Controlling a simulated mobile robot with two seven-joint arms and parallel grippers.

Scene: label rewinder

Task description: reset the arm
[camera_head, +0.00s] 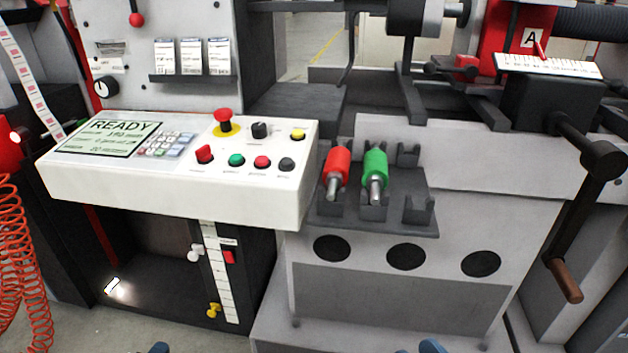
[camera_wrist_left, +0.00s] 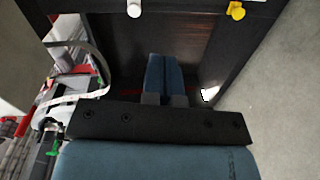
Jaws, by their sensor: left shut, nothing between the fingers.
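My left gripper (camera_wrist_left: 166,80) shows in the left wrist view with its two blue fingers together and nothing between them. In the head view only a blue tip of it (camera_head: 160,347) shows at the bottom edge, in front of the machine. Another blue tip, of my right gripper (camera_head: 432,346), shows at the bottom edge further right. Most of it is out of frame, so its fingers cannot be judged. Both are low and apart from the control panel (camera_head: 120,192).
The panel carries a red mushroom button (camera_head: 223,118) and a READY screen (camera_head: 110,137). Red (camera_head: 337,165) and green (camera_head: 375,166) handled tools rest in a grey rack (camera_head: 405,222). A crank with a brown handle (camera_head: 566,281) hangs at right. A red coiled hose (camera_head: 22,265) hangs at left.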

